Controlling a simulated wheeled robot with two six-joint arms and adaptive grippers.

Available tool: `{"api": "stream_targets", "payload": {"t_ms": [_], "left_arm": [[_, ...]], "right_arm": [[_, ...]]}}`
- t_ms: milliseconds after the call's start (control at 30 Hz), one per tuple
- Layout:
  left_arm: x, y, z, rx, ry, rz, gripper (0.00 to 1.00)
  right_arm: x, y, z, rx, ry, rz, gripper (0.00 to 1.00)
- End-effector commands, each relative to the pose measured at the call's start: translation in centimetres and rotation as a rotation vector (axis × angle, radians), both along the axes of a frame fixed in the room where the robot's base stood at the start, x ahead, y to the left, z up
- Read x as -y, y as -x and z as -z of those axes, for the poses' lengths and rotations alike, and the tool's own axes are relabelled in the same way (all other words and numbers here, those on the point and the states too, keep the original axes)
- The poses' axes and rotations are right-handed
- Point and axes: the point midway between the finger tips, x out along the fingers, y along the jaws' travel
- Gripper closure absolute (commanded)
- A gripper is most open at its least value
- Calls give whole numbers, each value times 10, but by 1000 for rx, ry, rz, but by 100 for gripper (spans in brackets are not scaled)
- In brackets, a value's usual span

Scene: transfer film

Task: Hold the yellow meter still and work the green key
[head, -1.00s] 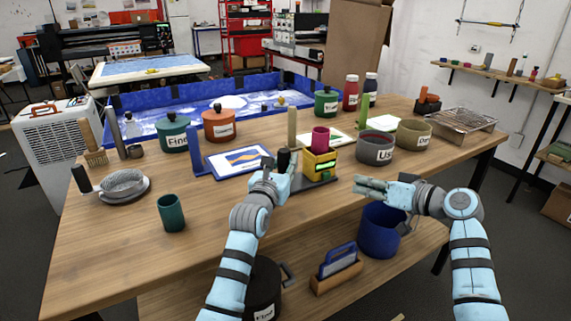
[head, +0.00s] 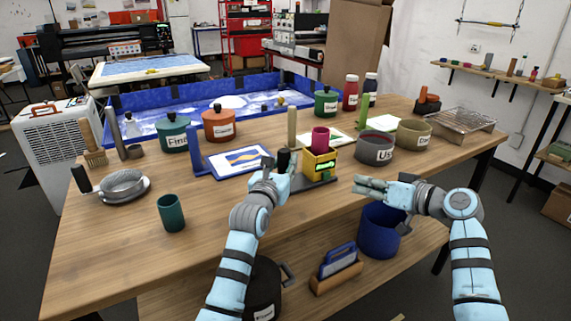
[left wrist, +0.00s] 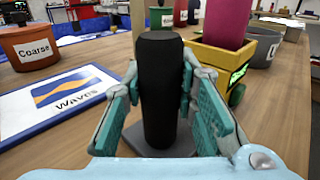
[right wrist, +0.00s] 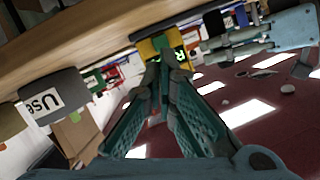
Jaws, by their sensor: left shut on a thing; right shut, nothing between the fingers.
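The yellow meter (head: 309,169) stands on a dark base plate on the table, a magenta cylinder (head: 320,137) upright in its top. Its front display (head: 325,166) glows green. A black upright handle (left wrist: 160,90) stands beside it, and my left gripper (head: 277,172) is shut around it. A small green part (left wrist: 237,95), perhaps the key, shows low on the meter's front in the left wrist view. My right gripper (head: 358,186) is shut and empty, in front and right of the meter, pointing at it. In the right wrist view its fingertips overlap the meter (right wrist: 149,48), so contact is unclear.
A grey "Use" pot (head: 375,150) stands right of the meter. A Waves picture board (head: 240,160) lies on the left. A teal cup (head: 171,213) and a strainer (head: 123,184) are front left.

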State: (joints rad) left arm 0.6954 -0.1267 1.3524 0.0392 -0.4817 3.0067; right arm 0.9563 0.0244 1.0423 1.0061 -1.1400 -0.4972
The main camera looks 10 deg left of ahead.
Motion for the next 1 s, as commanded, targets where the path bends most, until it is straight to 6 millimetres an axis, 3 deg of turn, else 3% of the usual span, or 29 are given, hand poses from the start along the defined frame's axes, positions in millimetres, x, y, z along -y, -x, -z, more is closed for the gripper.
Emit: {"api": "stream_targets", "payload": {"t_ms": [167,333,500,700,1000], "left_arm": [[0,0,1,-2,-1,0,100],[0,0,1,-2,-1,0,100],[0,0,1,-2,-1,0,100],[0,0,1,-2,-1,0,100],[0,0,1,-2,-1,0,100]], "right_arm": [[-2,1,2,-24,-11,16,100],[-11,3,20,-241,-128,197,100],[-12,11,32,-532,-434,540,100],[0,23,33,-719,-800,818,100],[4,25,32,-751,-888,872,100]]}}
